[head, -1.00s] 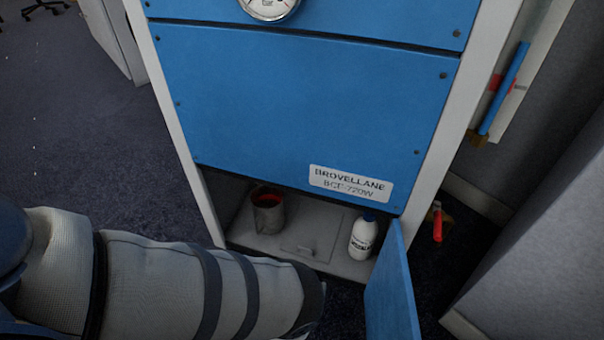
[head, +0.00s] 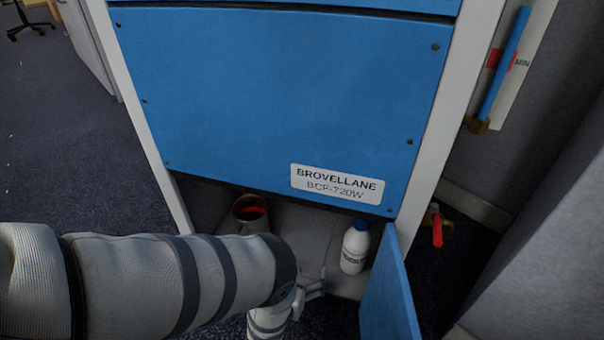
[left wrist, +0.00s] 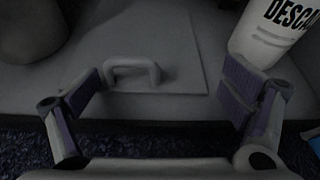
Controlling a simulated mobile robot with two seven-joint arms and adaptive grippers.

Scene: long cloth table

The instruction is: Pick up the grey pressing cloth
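I see no grey pressing cloth in either view. My left gripper (head: 314,288) reaches into the low open compartment of a blue-fronted machine, partly hidden by my own arm. In the left wrist view the left gripper (left wrist: 165,95) is open, with its fingers spread wide and nothing between the pads. Ahead of it, a grey square hatch (left wrist: 185,55) lies in the compartment floor, with a small grey loop handle (left wrist: 132,72). The handle shows between the fingers, nearer the left one; I cannot tell whether they touch. My right gripper is not in view.
The blue machine (head: 280,95) stands above the compartment. A white bottle with a blue cap (head: 355,248) stands inside on the right, close to the right finger. A grey pot, red inside (head: 250,212), stands on the left. The blue door (head: 388,295) hangs open at the right.

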